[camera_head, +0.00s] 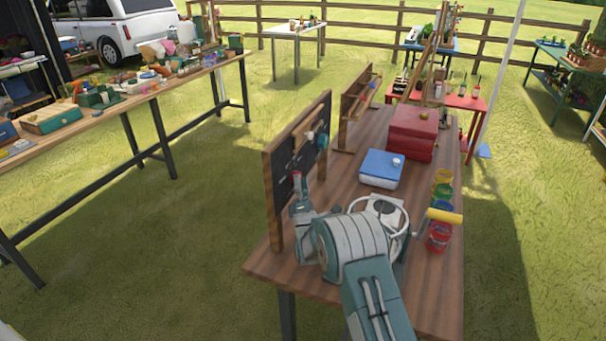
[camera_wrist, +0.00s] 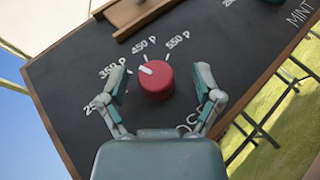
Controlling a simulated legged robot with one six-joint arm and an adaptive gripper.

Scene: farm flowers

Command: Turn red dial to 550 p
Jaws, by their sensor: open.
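The red dial (camera_wrist: 156,82) sits on a dark upright board (camera_wrist: 85,85) in the wrist view. Its white pointer mark faces up and left, between the 350 P and 450 P labels. The 550 P label (camera_wrist: 178,40) is up and right of the dial. My gripper (camera_wrist: 160,76) is open, with one finger on each side of the dial and a visible gap to it on both sides. In the head view my gripper (camera_head: 300,193) is at the front of the board (camera_head: 283,180), where I cannot clearly make out the dial.
The board stands on a wooden table (camera_head: 343,172). A blue box (camera_head: 380,170), a red box (camera_head: 412,135) and several coloured pots (camera_head: 440,190) with a yellow roller (camera_head: 444,216) are on the table. A wooden ledge (camera_wrist: 135,14) sticks out above the dial.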

